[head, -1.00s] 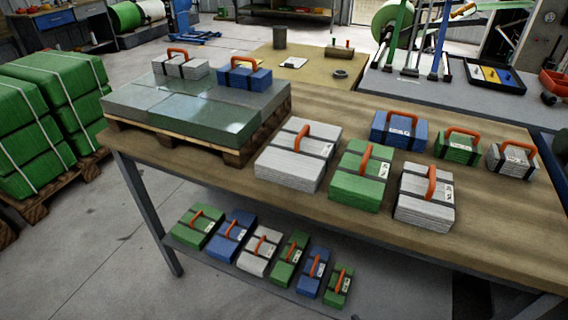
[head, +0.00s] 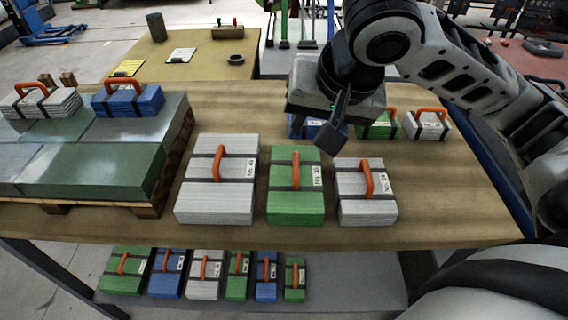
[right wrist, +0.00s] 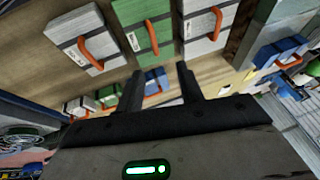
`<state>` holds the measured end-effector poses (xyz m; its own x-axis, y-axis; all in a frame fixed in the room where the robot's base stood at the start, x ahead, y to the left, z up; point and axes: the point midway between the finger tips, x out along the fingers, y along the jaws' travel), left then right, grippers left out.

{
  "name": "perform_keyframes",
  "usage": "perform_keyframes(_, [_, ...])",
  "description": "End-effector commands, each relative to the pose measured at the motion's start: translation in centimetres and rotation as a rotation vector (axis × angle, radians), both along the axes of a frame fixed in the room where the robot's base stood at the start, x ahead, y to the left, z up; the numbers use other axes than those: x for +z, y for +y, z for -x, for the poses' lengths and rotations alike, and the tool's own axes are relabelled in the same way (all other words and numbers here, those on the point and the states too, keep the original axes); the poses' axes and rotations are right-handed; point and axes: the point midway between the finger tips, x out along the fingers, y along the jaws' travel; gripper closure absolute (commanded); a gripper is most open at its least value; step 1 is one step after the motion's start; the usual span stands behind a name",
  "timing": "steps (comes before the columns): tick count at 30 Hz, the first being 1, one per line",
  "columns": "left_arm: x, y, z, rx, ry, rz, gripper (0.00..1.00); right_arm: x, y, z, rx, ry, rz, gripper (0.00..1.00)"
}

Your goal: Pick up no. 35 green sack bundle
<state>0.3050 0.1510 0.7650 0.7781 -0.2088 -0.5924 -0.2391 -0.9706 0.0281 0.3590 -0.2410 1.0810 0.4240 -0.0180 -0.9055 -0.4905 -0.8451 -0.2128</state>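A green sack bundle (head: 296,206) with an orange handle, dark straps and a white label stands in the middle of the front row on the table. Its label is too small to read surely. It also shows in the right wrist view (right wrist: 132,14). Another green bundle (head: 378,129) stands in the back row, partly hidden by my right arm. More green bundles, one of them at the left end (head: 117,283), are on the lower shelf. My right gripper (head: 337,128) is above the table, behind and right of the front green bundle, empty; its fingers (right wrist: 208,82) stand apart. My left gripper is out of view.
White bundles (head: 202,198) and (head: 367,207) stand close on either side of the front green bundle. A blue bundle (head: 308,127) and a small white one (head: 428,125) are in the back row. A loaded pallet (head: 150,211) stands at left. The table's front strip is clear.

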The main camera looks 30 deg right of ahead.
Motion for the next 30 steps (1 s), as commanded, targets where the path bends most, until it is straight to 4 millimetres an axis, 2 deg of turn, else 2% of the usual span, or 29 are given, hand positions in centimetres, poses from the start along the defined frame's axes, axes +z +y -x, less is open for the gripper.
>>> perform_keyframes(2, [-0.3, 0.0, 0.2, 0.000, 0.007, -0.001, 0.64, 0.3, -0.7, 0.3, -0.033, 0.004, 0.018, 0.63])
perform_keyframes(4, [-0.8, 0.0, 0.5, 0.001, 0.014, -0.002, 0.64, -0.3, -0.9, 0.2, -0.046, 0.010, 0.022, 0.63])
perform_keyframes(9, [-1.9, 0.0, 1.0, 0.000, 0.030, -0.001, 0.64, -3.6, -1.1, -1.2, -0.047, 0.013, 0.020, 0.63])
perform_keyframes(15, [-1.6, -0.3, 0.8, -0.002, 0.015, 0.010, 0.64, -7.3, -1.3, -2.9, -0.045, 0.010, 0.021, 0.63])
perform_keyframes(25, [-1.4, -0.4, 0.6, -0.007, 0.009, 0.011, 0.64, -9.8, -1.4, -4.1, -0.043, 0.007, 0.020, 0.63])
perform_keyframes(30, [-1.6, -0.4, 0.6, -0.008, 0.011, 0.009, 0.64, -12.3, -1.4, -4.8, -0.043, 0.008, 0.021, 0.63])
